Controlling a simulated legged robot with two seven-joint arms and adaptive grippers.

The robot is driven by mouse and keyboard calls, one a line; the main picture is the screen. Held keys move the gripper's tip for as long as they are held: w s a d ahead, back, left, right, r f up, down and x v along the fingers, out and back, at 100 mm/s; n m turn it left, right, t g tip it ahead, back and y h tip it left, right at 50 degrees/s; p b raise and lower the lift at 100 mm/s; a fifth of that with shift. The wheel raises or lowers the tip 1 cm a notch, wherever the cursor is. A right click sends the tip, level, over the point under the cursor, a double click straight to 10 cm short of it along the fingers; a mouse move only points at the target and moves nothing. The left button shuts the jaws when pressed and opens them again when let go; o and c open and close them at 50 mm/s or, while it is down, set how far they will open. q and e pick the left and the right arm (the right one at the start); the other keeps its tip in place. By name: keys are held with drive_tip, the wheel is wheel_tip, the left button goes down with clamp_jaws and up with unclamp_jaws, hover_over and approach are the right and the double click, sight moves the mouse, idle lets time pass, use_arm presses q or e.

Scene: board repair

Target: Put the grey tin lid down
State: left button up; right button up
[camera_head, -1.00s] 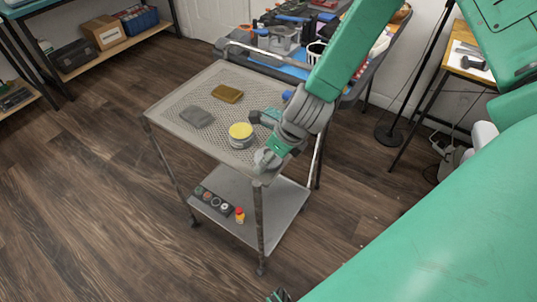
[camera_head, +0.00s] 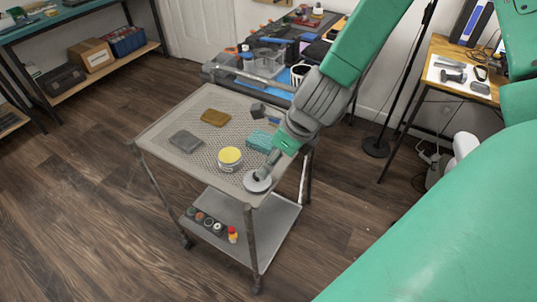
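The grey tin lid (camera_head: 257,183) is a round disc at the near right corner of the cart's perforated top (camera_head: 190,110). It looks flat and low over the top; whether it touches is hard to tell. My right gripper (camera_head: 266,171) points down at the lid and appears shut on it, its fingertips small and partly hidden. The open tin (camera_head: 230,163), with yellow contents, stands just left of the lid. My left gripper is not in view.
A teal block (camera_head: 259,140), a grey block (camera_head: 186,141), a brown block (camera_head: 215,118) and a small dark block (camera_head: 258,110) lie on the cart top. The lower shelf (camera_head: 270,225) holds small round items and a red-and-yellow bottle (camera_head: 232,235).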

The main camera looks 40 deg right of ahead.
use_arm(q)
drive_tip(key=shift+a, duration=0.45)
use_arm(e)
drive_tip(key=s+f+n+g+h, duration=0.1)
drive_tip(key=s+f+n, duration=0.7)
drive_tip(key=n, duration=0.8)
drive_tip(key=s+a+f+n+g, duration=0.1)
drive_tip(key=s+f+n, duration=0.7)
drive_tip(key=n, duration=0.8)
drive_tip(key=shift+s+a+f+g+h, duration=0.35)
drive_tip(key=shift+s+g, duration=0.45)
drive_tip(key=shift+s, duration=0.4)
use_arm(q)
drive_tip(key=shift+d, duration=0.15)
use_arm(e)
drive_tip(key=shift+w+d, duration=0.15)
